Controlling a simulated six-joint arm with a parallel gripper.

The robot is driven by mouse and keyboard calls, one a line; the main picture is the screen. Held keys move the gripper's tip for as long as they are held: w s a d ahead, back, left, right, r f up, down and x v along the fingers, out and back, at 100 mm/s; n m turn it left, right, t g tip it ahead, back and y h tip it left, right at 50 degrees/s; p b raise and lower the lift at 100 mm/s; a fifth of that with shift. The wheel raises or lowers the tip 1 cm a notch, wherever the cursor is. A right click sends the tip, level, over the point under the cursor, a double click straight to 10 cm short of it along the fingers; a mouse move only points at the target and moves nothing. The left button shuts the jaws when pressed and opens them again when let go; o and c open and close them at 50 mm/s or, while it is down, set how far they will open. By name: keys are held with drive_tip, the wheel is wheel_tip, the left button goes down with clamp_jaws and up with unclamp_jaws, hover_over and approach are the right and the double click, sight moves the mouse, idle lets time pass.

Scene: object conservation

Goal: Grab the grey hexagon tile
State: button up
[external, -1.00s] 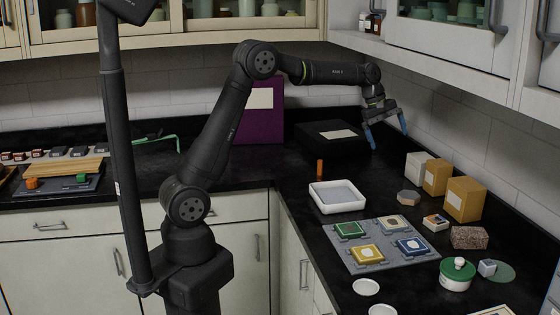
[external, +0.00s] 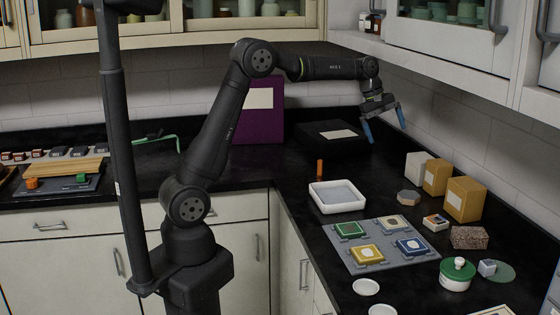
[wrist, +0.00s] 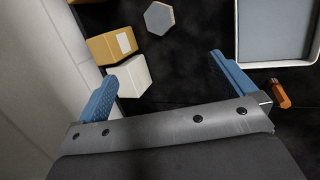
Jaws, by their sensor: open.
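The grey hexagon tile (external: 408,198) lies flat on the black counter, right of the white tray; it has a tan edge. In the wrist view the tile (wrist: 159,17) is at the top, beyond the fingertips and between their lines. My gripper (external: 386,128) is open and empty, held above the counter behind the tile. Its two blue fingers also show in the wrist view (wrist: 163,75), spread wide, with bare counter between them.
A white box (external: 416,166) and tan boxes (external: 465,200) stand right of the tile, near the wall. The white tray (external: 337,208) and an orange cylinder (external: 320,167) are to the left. A grey mat (external: 347,257) with colored blocks lies in front.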

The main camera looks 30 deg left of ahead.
drive_tip(key=shift+c, duration=0.9)
drive_tip(key=n+y, duration=0.1)
drive_tip(key=n, duration=1)
approach(414, 196)
drive_tip(key=shift+n+g, duration=0.3)
drive_tip(key=x, duration=0.8)
drive_tip(key=shift+w+d+f, duration=0.15)
drive_tip(key=shift+w+f, duration=0.2)
drive_tip(key=c, duration=1.2)
drive_tip(key=shift+r, duration=0.1)
